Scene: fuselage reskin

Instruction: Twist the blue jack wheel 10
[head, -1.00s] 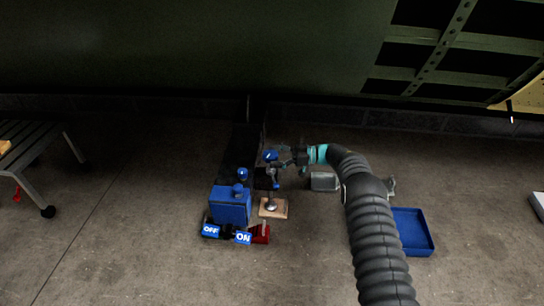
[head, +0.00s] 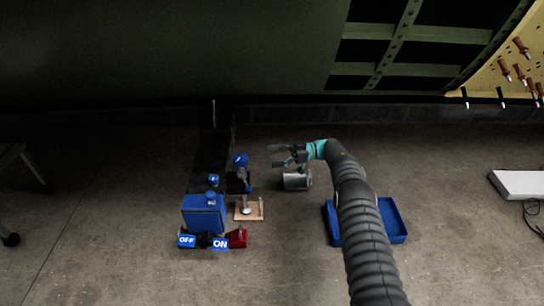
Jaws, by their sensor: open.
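A small blue wheel or knob (head: 240,159) tops a slim upright jack-like post, whose silver foot stands on a wooden board (head: 256,211). A second, smaller blue knob (head: 213,178) is at the lower left, above a blue box (head: 204,214). I cannot read a number 10 on either. My gripper (head: 271,156) is open and empty, its fingers pointing left. In the picture it is right of the upper blue wheel, with a gap between them.
A red block and blue OFF and ON labels (head: 220,244) sit before the blue box. A grey metal can (head: 297,182) is below my gripper. A blue tray (head: 394,222) lies behind my arm. The dark green fuselage skin (head: 170,50) hangs above.

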